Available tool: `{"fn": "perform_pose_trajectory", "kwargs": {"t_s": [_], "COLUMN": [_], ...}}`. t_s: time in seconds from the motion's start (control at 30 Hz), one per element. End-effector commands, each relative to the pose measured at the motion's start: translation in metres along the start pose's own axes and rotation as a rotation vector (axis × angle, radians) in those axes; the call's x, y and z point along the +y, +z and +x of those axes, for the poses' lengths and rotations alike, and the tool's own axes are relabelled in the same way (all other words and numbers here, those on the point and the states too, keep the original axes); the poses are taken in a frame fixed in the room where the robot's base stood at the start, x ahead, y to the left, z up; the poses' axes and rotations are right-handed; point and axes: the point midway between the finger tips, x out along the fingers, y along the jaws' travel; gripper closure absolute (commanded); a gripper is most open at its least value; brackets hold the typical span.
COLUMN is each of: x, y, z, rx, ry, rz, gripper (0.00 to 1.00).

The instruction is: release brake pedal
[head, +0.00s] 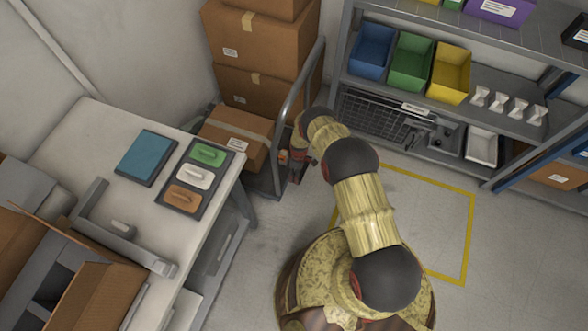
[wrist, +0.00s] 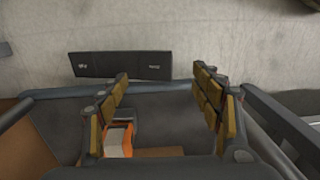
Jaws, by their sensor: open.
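In the wrist view a wide dark pedal plate (wrist: 120,65) with small white markings near both ends lies beyond the cart edge, against the pale floor. I take it to be the brake pedal; its markings are too small to read surely. My gripper (wrist: 163,78) is open and empty, its two padded fingers spread wide. The plate lies ahead of the fingertips, nearer the left one, apart from both. An orange and white item (wrist: 118,138) shows behind the left finger. In the head view my gripper (head: 297,158) is low beside the cart (head: 298,82), largely hidden by my arm.
Stacked cardboard boxes (head: 262,45) stand on the cart. A table (head: 75,150) with coloured handles on a panel is at left. A shelf (head: 515,125) with coloured bins is at right. Yellow floor tape (head: 468,230) marks open floor. Cart rails flank my gripper in the wrist view.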

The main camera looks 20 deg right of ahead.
Motion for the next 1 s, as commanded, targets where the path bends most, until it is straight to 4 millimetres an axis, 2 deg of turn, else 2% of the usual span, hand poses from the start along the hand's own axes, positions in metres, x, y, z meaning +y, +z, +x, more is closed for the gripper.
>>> {"fn": "perform_pose_trajectory", "kwargs": {"t_s": [0.17,0.4,0.6,1.0], "x": [-0.002,-0.001,0.000,-0.001], "y": [0.001,0.001,0.000,0.000], "z": [0.012,0.049,0.072,0.079], "rx": [-0.001,-0.001,0.000,0.000], "ry": [-0.002,-0.001,0.000,0.000], "rz": [-0.004,-0.004,-0.003,-0.003], "gripper": [0.35,0.35,0.35,0.35]}}
